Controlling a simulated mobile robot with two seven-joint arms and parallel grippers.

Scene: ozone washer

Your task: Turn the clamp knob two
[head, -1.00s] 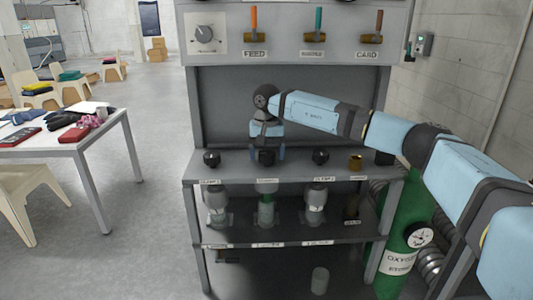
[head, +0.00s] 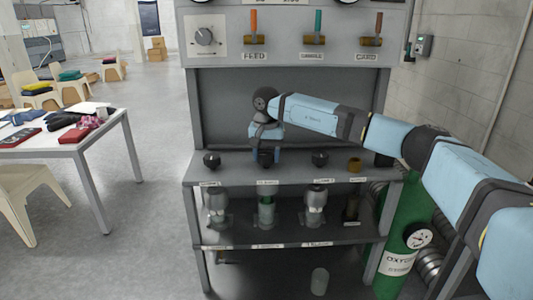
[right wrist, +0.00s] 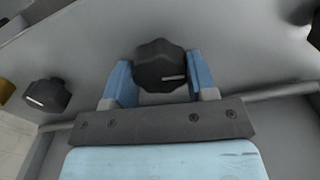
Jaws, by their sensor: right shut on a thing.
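Clamp knob two, a black lobed knob with a white line on its face, is the second knob from the left on the bench shelf. It shows in the right wrist view (right wrist: 160,64); in the head view it is mostly hidden behind my fingers. My right gripper (head: 266,155) comes down over it from above. In the right wrist view my blue fingers (right wrist: 160,80) stand on both sides of the knob, shut on it. My left gripper is not in view.
Capped vessels sit on the shelf below. A panel with a dial (head: 204,36) and valve levers is above. A green oxygen cylinder (head: 393,250) stands at right.

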